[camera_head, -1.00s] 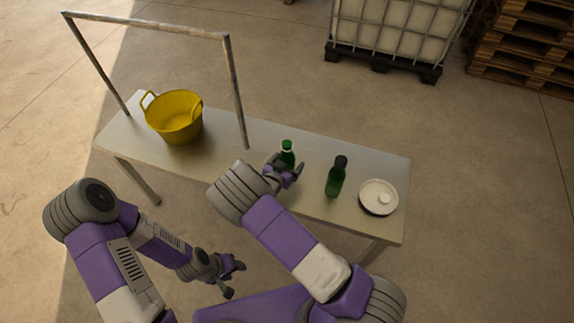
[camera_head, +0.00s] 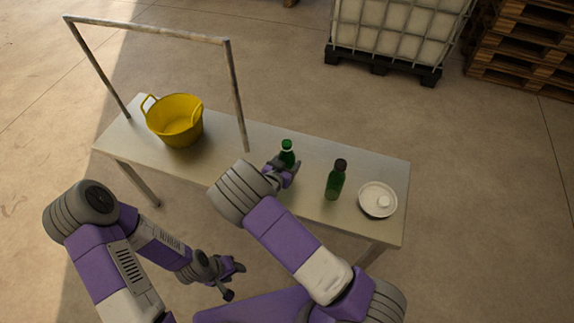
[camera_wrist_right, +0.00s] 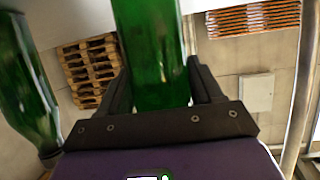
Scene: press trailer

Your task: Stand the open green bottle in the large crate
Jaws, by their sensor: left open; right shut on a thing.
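A green bottle (camera_head: 287,147) with a bright green top stands upright near the middle of the table. My right gripper (camera_head: 284,168) is shut around it and hides its lower part. In the right wrist view this bottle (camera_wrist_right: 155,50) sits between the two fingers. A second, darker green bottle (camera_head: 335,182) with a dark cap stands to its right. It also shows at the left of the right wrist view (camera_wrist_right: 22,85). I cannot tell whether the held bottle's mouth is open. My left gripper (camera_head: 235,281) is open and empty, low in front of the table. I see no large crate.
A caged tank (camera_head: 390,35) and pallets (camera_head: 522,55) stand behind.

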